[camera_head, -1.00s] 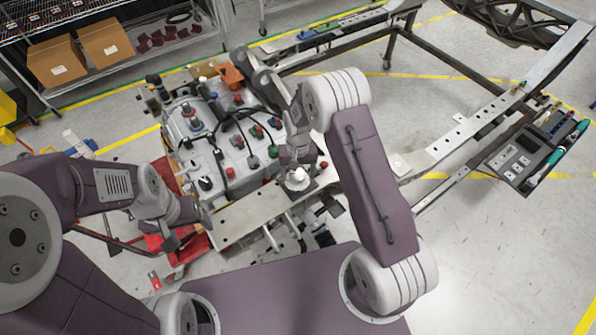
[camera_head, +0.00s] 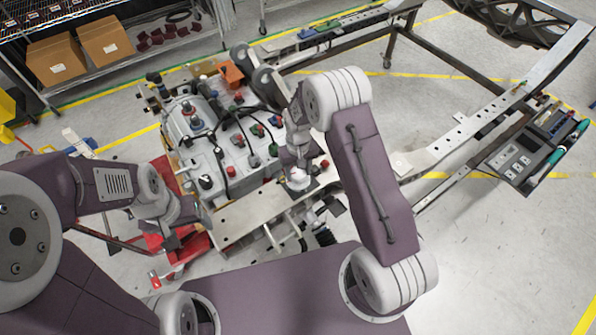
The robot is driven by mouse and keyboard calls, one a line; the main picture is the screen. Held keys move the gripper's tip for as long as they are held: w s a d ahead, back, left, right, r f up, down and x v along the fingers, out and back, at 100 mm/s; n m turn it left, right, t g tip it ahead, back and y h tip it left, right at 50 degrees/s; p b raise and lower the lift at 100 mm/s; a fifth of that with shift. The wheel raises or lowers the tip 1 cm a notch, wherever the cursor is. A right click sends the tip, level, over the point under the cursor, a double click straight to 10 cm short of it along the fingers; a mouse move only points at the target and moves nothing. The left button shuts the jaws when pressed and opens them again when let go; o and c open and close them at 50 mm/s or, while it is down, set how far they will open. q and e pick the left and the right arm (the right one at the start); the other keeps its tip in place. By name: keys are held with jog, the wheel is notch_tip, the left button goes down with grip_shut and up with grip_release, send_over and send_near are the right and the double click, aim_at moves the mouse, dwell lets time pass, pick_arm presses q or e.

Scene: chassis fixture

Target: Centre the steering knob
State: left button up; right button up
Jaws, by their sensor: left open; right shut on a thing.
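The steering knob (camera_head: 298,181) is a small pale, rounded piece at the right end of the metal front beam (camera_head: 240,222) of the chassis, in the middle of the head view. My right gripper (camera_head: 298,172) comes down on it from above and is shut on it. The fingers and wrist hide part of the knob, so its exact angle cannot be told. My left gripper (camera_head: 188,236) is open and empty at the lower left, apart from the knob, near the red frame part and the beam's left end.
A grey engine-like block (camera_head: 225,140) with coloured caps and black hoses lies just behind the beam. A red stand (camera_head: 188,250) is at the left. A tool tray (camera_head: 530,148) sits on the right rail. Cardboard boxes (camera_head: 55,60) stand on a shelf at the back left.

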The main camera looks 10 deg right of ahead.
aim_at(298, 172)
jog(key=n, duration=0.4)
jog(key=shift+n, duration=0.4)
jog(key=n, duration=0.5)
jog(key=shift+b, duration=0.4)
jog(key=n, duration=0.5)
jog(key=shift+n, duration=0.4)
jog(key=shift+w+r+n, duration=0.1)
jog(key=shift+n, duration=2.5)
jog(key=o, duration=1.4)
jog(key=shift+c, duration=0.2)
notch_tip(298, 172, up, 9)
jog(key=shift+b, duration=1)
